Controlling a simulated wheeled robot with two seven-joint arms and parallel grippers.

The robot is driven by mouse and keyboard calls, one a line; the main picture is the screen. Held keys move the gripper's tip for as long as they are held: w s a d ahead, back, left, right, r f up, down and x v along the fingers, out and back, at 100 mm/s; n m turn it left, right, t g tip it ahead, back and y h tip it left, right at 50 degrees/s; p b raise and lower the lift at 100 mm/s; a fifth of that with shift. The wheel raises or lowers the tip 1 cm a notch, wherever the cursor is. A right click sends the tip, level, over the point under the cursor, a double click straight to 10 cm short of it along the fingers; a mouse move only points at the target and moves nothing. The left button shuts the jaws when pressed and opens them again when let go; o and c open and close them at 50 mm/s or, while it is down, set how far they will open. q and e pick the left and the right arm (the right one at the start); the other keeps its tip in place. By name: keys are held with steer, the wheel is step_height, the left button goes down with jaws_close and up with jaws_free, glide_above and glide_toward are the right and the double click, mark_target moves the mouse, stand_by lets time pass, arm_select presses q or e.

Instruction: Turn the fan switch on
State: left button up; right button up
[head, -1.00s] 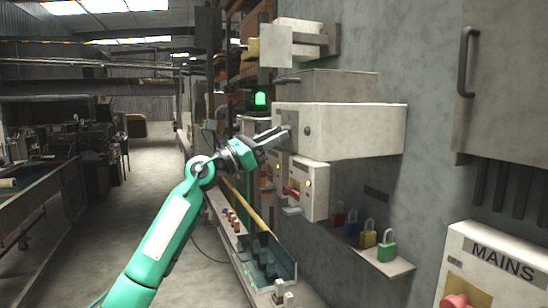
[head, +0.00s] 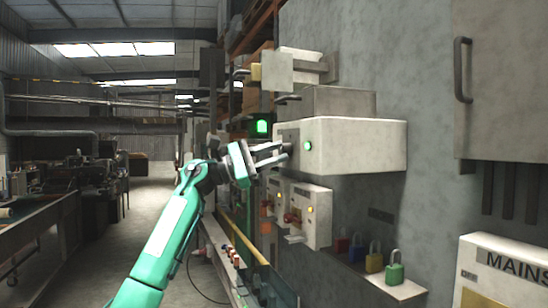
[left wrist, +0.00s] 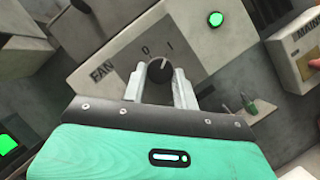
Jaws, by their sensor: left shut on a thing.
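The fan box (head: 365,147) is a pale box on the wall. In the left wrist view its face (left wrist: 110,72) reads FAN, with 0 and I marks above a dark round switch knob (left wrist: 157,72). The knob's white line points up, toward the I side. A lamp (head: 307,145) on the box face glows green, and it also shows in the left wrist view (left wrist: 216,19). My left gripper (head: 284,153) is at the box face, its two fingers on either side of the knob and shut on it. My right gripper is not in view.
Below the fan box is a smaller switch box (head: 310,215). Several coloured padlocks stand on a wall shelf (head: 400,290) at lower right. A MAINS box (head: 505,275) is further right. Another green light (head: 262,127) glows behind the fan box. The aisle (head: 150,200) at left is clear.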

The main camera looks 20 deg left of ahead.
arm_select(q)
steer(key=shift+m, duration=0.4)
steer(key=o, duration=1)
steer(key=shift+s+a+f, duration=0.25)
steer(key=shift+a, duration=0.2)
steer(key=b+v, duration=0.3)
steer(key=v, duration=0.9)
steer(key=shift+s+a+r+b, duration=0.1)
steer(key=shift+a+b, duration=0.25)
steer(key=shift+b, duration=0.05)
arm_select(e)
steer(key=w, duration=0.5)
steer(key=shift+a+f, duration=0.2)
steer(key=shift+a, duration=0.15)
